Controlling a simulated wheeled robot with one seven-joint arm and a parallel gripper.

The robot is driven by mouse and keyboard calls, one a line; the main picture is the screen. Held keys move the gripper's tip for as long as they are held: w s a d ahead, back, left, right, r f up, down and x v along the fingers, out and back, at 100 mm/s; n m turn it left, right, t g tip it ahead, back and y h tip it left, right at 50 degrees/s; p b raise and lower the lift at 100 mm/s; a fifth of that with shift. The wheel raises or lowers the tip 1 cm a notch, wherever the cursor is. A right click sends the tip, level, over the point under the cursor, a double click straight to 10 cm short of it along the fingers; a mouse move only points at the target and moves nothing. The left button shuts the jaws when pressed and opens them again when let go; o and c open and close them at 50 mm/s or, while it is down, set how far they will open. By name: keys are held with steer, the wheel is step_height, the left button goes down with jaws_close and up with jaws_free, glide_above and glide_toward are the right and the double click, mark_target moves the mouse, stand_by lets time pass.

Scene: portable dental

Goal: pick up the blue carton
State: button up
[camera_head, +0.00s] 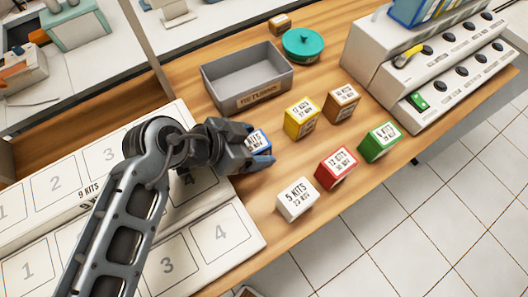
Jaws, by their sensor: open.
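The blue carton (261,142) stands on the wooden table near the middle of the view, with a white label on its top. My gripper (254,147) is open and right at the carton, with its fingers on the carton's left and near sides. The gripper hides much of the carton. I cannot tell whether the fingers touch it.
Yellow (301,118), brown (341,103), green (380,142), red (336,168) and white (297,200) cartons stand to the right. A grey returns bin (257,100) is behind. Numbered white panels (215,215) lie at left. A white knobbed unit (395,85) stands at right.

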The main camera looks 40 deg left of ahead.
mark_target(253, 143)
steer(key=shift+c, duration=0.4)
steer(key=c, duration=1)
step_height(253, 143, up, 18)
steer(key=shift+r+b, duration=0.1)
steer(key=shift+b, duration=0.3)
